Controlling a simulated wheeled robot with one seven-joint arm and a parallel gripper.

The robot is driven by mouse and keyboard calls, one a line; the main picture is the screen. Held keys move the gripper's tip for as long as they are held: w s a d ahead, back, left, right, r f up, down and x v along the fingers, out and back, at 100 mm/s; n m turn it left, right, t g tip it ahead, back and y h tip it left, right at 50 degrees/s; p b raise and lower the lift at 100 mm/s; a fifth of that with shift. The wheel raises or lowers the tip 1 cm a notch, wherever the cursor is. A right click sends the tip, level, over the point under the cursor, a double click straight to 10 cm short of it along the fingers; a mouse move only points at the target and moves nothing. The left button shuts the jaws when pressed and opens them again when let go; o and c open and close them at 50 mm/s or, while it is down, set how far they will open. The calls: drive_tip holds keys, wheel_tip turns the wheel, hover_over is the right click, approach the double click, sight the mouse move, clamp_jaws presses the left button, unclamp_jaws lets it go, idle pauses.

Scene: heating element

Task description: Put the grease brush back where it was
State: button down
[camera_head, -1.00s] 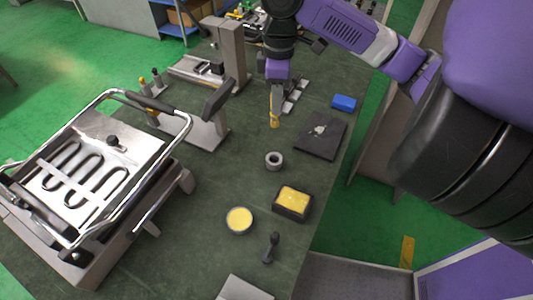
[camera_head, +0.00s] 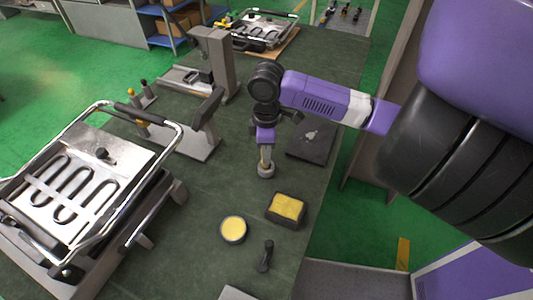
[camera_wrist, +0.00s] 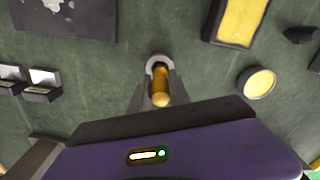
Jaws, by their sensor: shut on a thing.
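My gripper (camera_head: 265,145) is shut on the grease brush, whose yellow end (camera_wrist: 160,88) shows between the fingers in the wrist view. In the head view, the brush (camera_head: 266,158) hangs roughly upright at the small grey ring holder (camera_head: 266,171) on the bench. In the wrist view, the brush lines up with the ring holder (camera_wrist: 157,62) and overlaps its opening. I cannot tell how deep its lower end sits, as fingers and brush hide part of the ring.
A yellow pad in a black tray (camera_head: 287,208), a round yellow-filled dish (camera_head: 233,229) and a dark handled tool (camera_head: 265,256) stand nearby. A dark smeared plate (camera_head: 311,143) lies behind right. The metal heating-element fixture (camera_head: 84,185) and a grey stand (camera_head: 190,140) are left.

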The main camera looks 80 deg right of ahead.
drive_tip(key=shift+f, duration=0.7)
drive_tip(key=shift+f, duration=0.1)
drive_tip(key=c, duration=1.2)
unclamp_jaws()
